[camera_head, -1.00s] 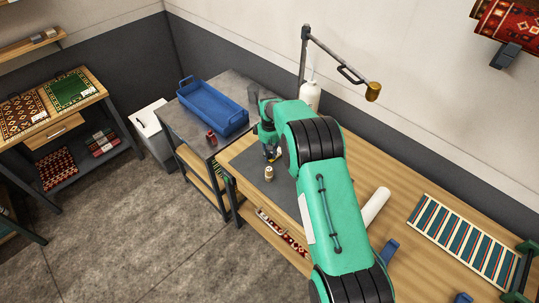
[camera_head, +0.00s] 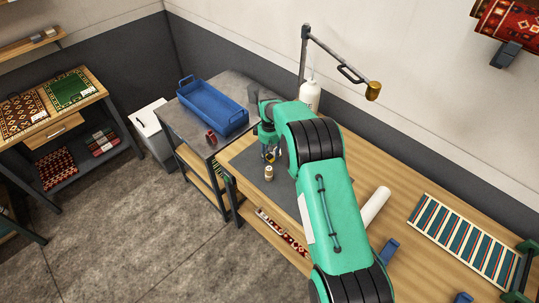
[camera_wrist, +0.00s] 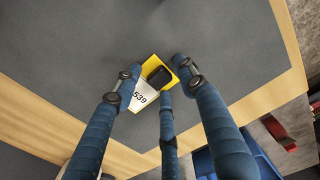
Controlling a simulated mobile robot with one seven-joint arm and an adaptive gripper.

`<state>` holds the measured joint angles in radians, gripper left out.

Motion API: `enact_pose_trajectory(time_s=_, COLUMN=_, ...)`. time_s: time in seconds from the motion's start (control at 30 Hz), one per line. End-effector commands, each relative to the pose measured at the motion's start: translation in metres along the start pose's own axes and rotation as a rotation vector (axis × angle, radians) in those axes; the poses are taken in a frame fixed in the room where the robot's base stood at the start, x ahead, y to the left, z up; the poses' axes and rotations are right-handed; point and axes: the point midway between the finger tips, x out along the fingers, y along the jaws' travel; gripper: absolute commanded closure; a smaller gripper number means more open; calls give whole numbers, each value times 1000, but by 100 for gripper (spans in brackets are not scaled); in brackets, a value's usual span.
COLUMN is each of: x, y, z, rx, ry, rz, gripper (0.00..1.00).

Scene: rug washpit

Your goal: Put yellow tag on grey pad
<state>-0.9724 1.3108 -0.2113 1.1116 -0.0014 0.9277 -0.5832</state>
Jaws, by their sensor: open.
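The yellow tag (camera_wrist: 150,64) has a white label reading 539 and a black piece on top. In the wrist view it lies over the grey pad (camera_wrist: 75,50), near the pad's edge, and appears to rest on it. My gripper (camera_wrist: 160,82) is open, with its three blue fingers around the tag. Their tips partly cover its edges; whether any finger touches it is unclear. In the head view my gripper (camera_head: 270,155) is low over the grey pad (camera_head: 250,172), and the tag is mostly hidden by the fingers.
A blue tray (camera_head: 212,105) and a small red item (camera_head: 211,137) are on the adjoining grey table. A white roll (camera_head: 375,207) lies on the wooden bench.

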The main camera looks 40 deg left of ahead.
Motion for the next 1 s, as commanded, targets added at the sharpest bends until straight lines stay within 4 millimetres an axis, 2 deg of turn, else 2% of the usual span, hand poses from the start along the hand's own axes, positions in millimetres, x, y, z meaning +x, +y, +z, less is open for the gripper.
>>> enact_pose_trajectory(time_s=0.17, x=-3, y=0, z=0, rx=0, ry=-1, rz=0, gripper=59)
enact_pose_trajectory(time_s=0.37, x=-16, y=0, z=-1, rx=0, ry=2, rz=1, gripper=59)
enact_pose_trajectory(time_s=1.0, x=-106, y=0, z=-1, rx=0, ry=1, rz=1, gripper=59)
